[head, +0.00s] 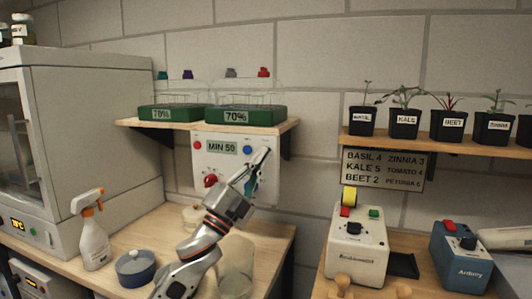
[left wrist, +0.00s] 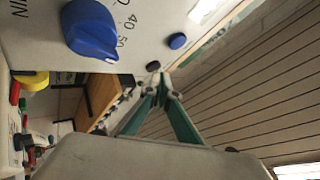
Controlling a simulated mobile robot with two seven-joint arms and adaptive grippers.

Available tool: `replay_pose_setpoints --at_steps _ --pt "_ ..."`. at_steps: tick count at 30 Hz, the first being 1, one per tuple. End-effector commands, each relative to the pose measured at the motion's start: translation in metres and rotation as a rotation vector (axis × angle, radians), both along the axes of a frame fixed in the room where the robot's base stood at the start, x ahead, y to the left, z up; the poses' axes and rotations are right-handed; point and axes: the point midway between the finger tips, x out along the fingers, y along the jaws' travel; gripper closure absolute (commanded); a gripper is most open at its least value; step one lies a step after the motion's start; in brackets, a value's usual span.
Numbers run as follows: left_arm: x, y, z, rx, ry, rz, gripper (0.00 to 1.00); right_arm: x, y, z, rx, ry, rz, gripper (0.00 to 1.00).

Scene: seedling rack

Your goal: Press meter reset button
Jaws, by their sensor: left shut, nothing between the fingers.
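A red knob (head: 210,180) sits below. My left gripper (head: 264,153) is shut and empty, its tip near the panel's right edge, right of the blue button. In the left wrist view the blue button (left wrist: 178,41) and a blue knob (left wrist: 90,28) show beyond the fingertips (left wrist: 160,80). I cannot tell whether the tip touches the panel. My right gripper is out of view.
A shelf (head: 290,124) with green 70% trays (head: 252,118) is just above the panel. A spray bottle (head: 93,230) and a blue-grey pot (head: 136,267) stand on the left bench. A cream device (head: 357,245) and a blue device (head: 461,258) stand on the right.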

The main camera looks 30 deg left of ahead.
Motion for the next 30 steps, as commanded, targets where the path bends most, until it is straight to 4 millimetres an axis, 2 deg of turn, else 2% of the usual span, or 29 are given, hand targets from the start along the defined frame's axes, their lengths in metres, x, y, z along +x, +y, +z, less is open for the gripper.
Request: replay_pose_setpoints --at_steps 30 --pt "0.0073 0.002 0.0001 0.0 0.0 0.0 1.0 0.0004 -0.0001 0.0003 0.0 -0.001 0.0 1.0"
